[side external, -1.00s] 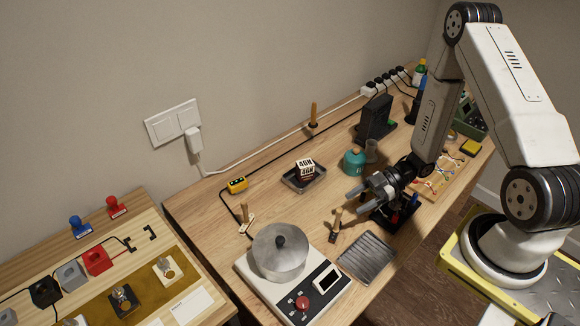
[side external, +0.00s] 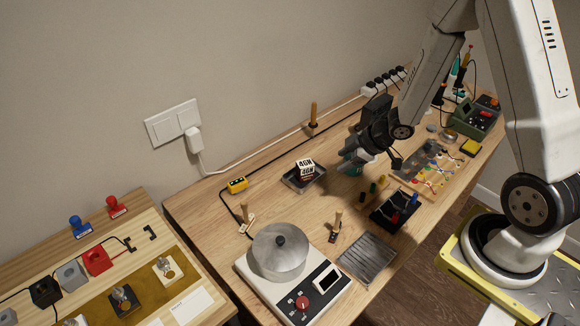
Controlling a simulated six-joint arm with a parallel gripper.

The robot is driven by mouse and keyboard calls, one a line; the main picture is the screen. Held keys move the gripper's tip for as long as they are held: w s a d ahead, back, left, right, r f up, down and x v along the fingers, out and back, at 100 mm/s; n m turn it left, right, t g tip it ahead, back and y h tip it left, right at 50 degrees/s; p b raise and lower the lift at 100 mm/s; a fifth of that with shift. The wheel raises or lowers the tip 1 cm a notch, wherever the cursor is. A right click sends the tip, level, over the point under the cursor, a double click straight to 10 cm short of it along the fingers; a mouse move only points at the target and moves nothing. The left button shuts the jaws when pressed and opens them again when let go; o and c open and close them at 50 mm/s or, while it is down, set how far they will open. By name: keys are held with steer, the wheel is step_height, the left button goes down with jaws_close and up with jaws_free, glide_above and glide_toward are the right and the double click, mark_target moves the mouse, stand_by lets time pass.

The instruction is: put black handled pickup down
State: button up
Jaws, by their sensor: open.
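A black rack (side external: 397,211) with small red and blue upright pieces sits on the table below and right of the gripper. Just left of the rack stand short posts: black (side external: 362,197), green (side external: 373,187) and yellow (side external: 383,179). A wooden-handled piece with a dark base (side external: 335,232) stands nearer the front. I cannot tell for sure which small piece is the black handled pickup.
A metal pot (side external: 280,254) sits on a white hot plate at the front. A ribbed metal tray (side external: 367,258) lies to its right. A small dark tray (side external: 292,183) holds a printed cube. A wired board (side external: 430,168) lies to the right. Bare wood shows left of the posts.

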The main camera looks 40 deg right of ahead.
steer(key=s+a+r+m+g+h, duration=0.3)
steer(key=s+a+r+m, duration=0.4)
steer(key=s+r, duration=0.3)
steer(key=shift+m+g, duration=0.6)
steer(key=shift+m, duration=0.2)
